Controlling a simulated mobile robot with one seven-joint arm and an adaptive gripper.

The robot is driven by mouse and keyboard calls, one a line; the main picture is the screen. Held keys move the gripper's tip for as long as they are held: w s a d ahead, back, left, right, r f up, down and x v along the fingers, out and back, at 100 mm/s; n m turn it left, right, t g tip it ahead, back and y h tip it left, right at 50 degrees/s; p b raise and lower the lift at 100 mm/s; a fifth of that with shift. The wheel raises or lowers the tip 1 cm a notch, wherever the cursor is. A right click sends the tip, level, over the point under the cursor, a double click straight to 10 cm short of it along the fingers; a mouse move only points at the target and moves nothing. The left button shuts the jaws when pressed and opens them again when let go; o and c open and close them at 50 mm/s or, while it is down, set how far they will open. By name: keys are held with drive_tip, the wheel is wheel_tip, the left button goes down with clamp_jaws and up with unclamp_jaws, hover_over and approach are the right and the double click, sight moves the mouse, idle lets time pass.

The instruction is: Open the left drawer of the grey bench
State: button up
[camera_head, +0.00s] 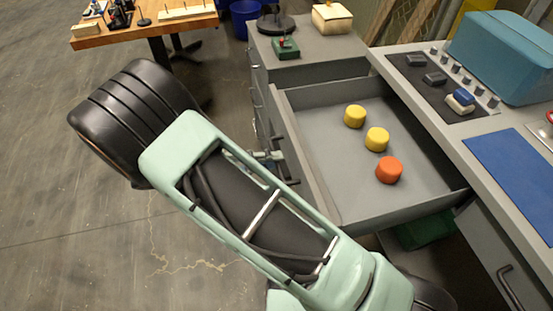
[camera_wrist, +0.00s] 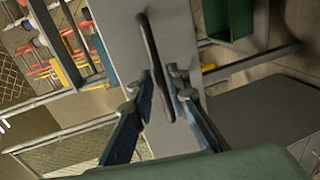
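The left drawer (camera_head: 335,190) of the grey bench (camera_head: 425,105) is pulled well out, its inside in plain view. It holds two yellow round pieces (camera_head: 377,139) and one orange round piece (camera_head: 389,170). Its dark bar handle (camera_head: 285,160) is on the front panel, partly hidden by my arm in the head view. In the wrist view the handle (camera_wrist: 153,55) runs between the fingers of my gripper (camera_wrist: 161,80). The fingers stand on either side of the bar, with a narrow gap visible, so they look open around it. My arm hides most of the gripper in the head view.
A second drawer handle (camera_head: 510,287) is at lower right. A control panel (camera_head: 440,80), teal box (camera_head: 505,55) and blue mat (camera_head: 515,165) are on the benchtop. A grey cabinet (camera_head: 310,55) stands beyond the drawer. The floor at left is clear.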

drive_tip(key=v, duration=1)
